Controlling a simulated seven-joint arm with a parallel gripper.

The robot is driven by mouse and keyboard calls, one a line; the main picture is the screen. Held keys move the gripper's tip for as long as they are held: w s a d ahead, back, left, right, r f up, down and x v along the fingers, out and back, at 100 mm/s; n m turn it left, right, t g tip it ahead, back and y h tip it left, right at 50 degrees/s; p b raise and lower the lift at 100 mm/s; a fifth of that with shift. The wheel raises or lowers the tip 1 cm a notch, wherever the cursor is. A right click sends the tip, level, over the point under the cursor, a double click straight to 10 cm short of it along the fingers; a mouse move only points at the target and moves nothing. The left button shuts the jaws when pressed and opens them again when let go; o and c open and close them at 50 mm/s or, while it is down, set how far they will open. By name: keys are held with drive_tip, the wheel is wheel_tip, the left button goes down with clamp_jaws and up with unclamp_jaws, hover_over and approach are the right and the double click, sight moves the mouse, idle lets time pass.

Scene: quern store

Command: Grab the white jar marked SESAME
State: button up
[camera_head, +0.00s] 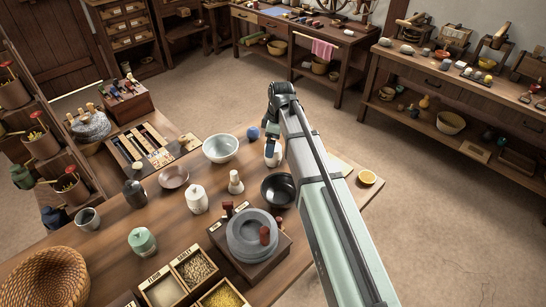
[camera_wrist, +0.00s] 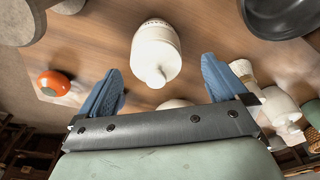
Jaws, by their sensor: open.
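A white jar with a rounded knob (camera_wrist: 156,52) shows in the wrist view, ahead of my gripper (camera_wrist: 162,68) and between the lines of its two blue fingers. The fingers are open with a visible gap, and nothing is held. In the head view my gripper (camera_head: 271,138) hangs over the far side of the table, beside a white object (camera_head: 272,155) partly hidden by my arm. Another white lidded jar (camera_head: 197,199) stands mid-table, to the left. I cannot read any SESAME lettering. A second pale object (camera_wrist: 174,103) is mostly hidden by the gripper body.
A grey quern (camera_head: 251,232) and a green jar (camera_head: 142,241) are nearer. An orange round thing (camera_wrist: 53,83) lies left in the wrist view.

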drive_tip(key=f, duration=0.4)
drive_tip(key=shift+w+a+f, duration=0.1)
drive_tip(key=shift+w+f, duration=0.1)
drive_tip(key=shift+f, duration=0.2)
drive_tip(key=c, duration=1.3)
drive_tip(key=shift+c, duration=0.5)
drive_tip(key=shift+r, duration=0.15)
